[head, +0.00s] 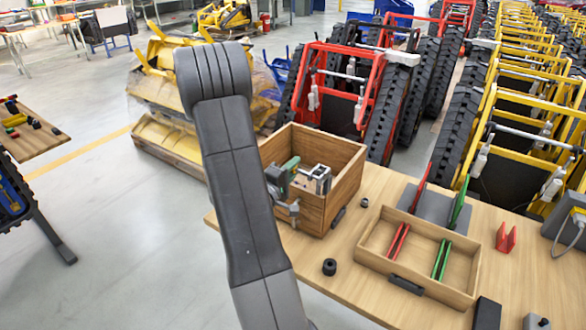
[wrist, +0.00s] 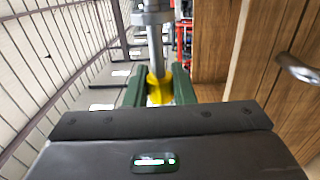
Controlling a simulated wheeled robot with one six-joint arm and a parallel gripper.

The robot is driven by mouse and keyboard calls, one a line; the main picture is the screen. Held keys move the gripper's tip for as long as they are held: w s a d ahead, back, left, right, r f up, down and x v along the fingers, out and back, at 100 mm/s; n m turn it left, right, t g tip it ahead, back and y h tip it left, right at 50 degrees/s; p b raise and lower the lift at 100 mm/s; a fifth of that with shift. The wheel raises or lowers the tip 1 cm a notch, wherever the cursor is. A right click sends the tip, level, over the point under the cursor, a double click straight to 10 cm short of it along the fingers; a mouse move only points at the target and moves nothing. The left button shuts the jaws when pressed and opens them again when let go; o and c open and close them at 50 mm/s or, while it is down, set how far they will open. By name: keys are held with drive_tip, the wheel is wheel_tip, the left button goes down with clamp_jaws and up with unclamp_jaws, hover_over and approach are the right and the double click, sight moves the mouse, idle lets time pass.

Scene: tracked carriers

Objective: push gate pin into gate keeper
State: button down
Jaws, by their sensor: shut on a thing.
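My gripper (wrist: 159,82) has dark green fingers closed on the yellow part of the gate pin (wrist: 158,90) in the wrist view. The pin's steel rod (wrist: 156,48) runs away from the fingers to a grey metal collar (wrist: 153,15) at the top edge. I cannot tell whether this collar is the gate keeper, or how far the rod is in it. In the head view my gripper (head: 283,178) is at the left side of the open wooden box (head: 335,205), partly hidden by my arm. A metal fitting (head: 319,178) shows beside it.
A wooden tray (head: 460,290) with red and green plates lies right of the box on the table (head: 350,290). Wood panels (wrist: 212,45) and a metal handle (wrist: 298,70) are close on the right in the wrist view.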

sight(308, 173)
drive_tip(key=shift+s+d, duration=0.2)
drive_tip(key=shift+d, duration=0.15)
drive_tip(key=shift+s+d, duration=0.25)
drive_tip(key=shift+s+d+b, duration=0.2)
drive_tip(key=shift+s+d, duration=0.3)
drive_tip(key=shift+d, duration=0.2)
drive_tip(key=shift+s+d+b, duration=0.15)
drive_tip(key=shift+s+d, duration=0.3)
drive_tip(key=shift+d, duration=0.2)
idle(1.9)
drive_tip(key=c, duration=1.1)
unclamp_jaws()
drive_tip(key=shift+c, duration=0.2)
drive_tip(key=b+v, duration=0.2)
drive_tip(key=v, duration=1.2)
drive_tip(key=shift+b, duration=0.3)
